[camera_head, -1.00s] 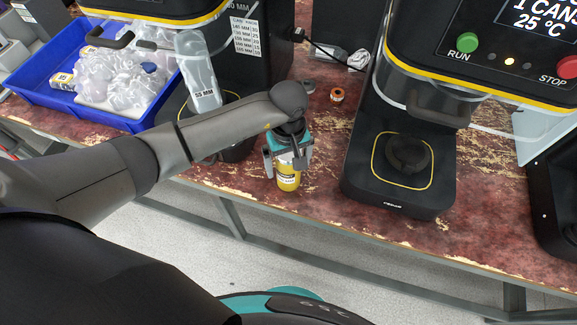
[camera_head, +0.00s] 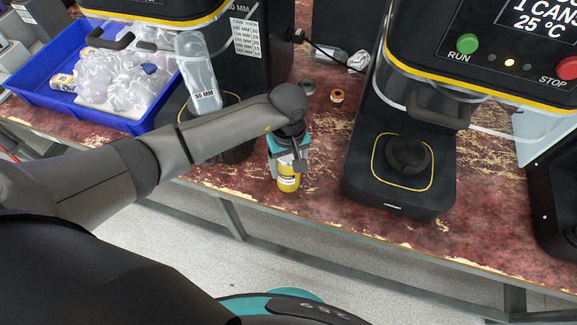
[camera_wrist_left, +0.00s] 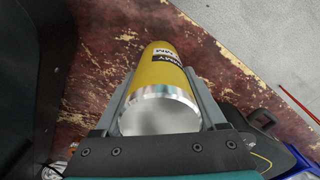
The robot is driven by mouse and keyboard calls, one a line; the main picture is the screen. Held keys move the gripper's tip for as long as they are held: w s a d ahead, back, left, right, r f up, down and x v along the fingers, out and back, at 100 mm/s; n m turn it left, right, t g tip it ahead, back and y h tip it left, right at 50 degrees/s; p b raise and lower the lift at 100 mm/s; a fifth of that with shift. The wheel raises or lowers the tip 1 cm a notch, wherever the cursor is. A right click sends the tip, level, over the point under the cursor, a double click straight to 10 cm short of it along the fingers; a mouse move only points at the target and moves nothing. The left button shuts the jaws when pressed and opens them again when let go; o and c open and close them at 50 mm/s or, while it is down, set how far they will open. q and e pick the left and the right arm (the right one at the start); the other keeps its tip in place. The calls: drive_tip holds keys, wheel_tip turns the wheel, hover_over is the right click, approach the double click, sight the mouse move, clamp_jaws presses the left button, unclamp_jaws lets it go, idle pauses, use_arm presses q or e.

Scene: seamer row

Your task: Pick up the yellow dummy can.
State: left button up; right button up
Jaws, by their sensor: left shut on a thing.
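The yellow dummy can (camera_head: 288,182) has a silver end and a dark label with pale lettering. In the head view it is upright at the worn red-brown bench top, between the two black machines. My left gripper (camera_head: 287,166) comes down over it from above, with one finger on each side. In the left wrist view the can (camera_wrist_left: 162,72) lies between the two fingers of the gripper (camera_wrist_left: 160,100), its silver end towards the camera. The fingers are shut on it. I cannot tell whether its base touches the bench. My right gripper is not in view.
A black machine (camera_head: 400,200) with a round pad stands right of the can, close by. Another machine (camera_head: 240,60) with a clear tube (camera_head: 197,70) stands behind left. A blue bin (camera_head: 40,92) holds clear bags. A small orange-ringed roll (camera_head: 337,96) lies behind. The bench's front edge is near.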

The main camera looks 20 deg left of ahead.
use_arm(q)
drive_tip(key=shift+c, duration=1)
drive_tip(key=shift+r, duration=0.2)
